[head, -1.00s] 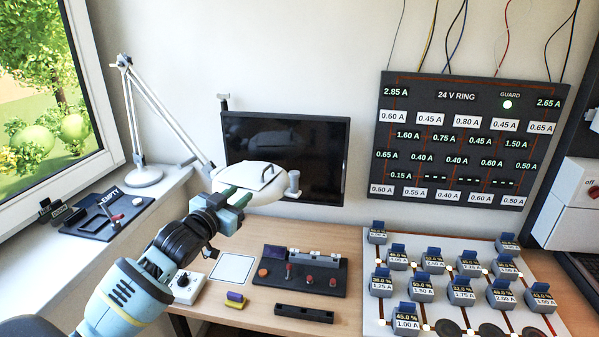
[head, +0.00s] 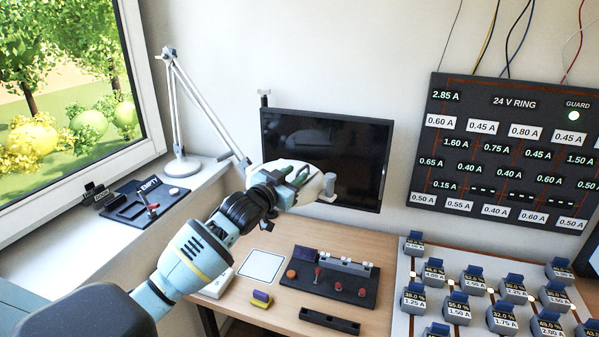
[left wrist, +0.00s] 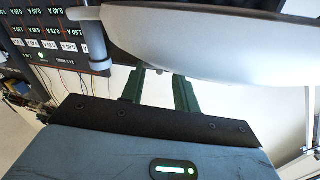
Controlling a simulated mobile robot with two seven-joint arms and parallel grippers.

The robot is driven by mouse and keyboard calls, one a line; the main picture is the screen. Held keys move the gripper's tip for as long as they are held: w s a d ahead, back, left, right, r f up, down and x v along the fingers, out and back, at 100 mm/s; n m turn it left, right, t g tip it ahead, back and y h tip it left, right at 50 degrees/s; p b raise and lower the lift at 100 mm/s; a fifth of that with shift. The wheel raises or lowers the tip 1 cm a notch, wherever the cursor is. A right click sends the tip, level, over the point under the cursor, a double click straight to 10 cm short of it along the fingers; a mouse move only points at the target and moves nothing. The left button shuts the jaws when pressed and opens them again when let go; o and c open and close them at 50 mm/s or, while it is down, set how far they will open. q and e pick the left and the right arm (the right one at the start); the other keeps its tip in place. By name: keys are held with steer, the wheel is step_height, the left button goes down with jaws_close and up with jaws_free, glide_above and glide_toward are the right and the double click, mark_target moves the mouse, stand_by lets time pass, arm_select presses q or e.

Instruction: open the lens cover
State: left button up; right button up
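The magnifier lamp's round white head (head: 311,190) hangs in front of the dark screen, with a short grey post (head: 328,186) on its right side. The lens cover is part of this head; my gripper hides most of its top and handle, and I cannot tell its lid's position. My left gripper (head: 298,175) is at the head, its green fingers over the white top. In the left wrist view the pale head (left wrist: 220,45) fills the upper part, close to the fingers (left wrist: 160,90), which stand apart with a gap between them. I cannot tell whether they touch it. My right gripper is out of view.
The lamp arm (head: 205,105) rises from the sill on the left. A dark screen (head: 350,150) is close behind the head. Below, the desk holds a black switch board (head: 330,285) and a white pad (head: 261,266). A grid of blocks (head: 470,285) stands right.

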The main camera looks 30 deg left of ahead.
mark_target(299, 171)
arm_select(q)
steer(key=shift+w, duration=1.5)
jaws_close()
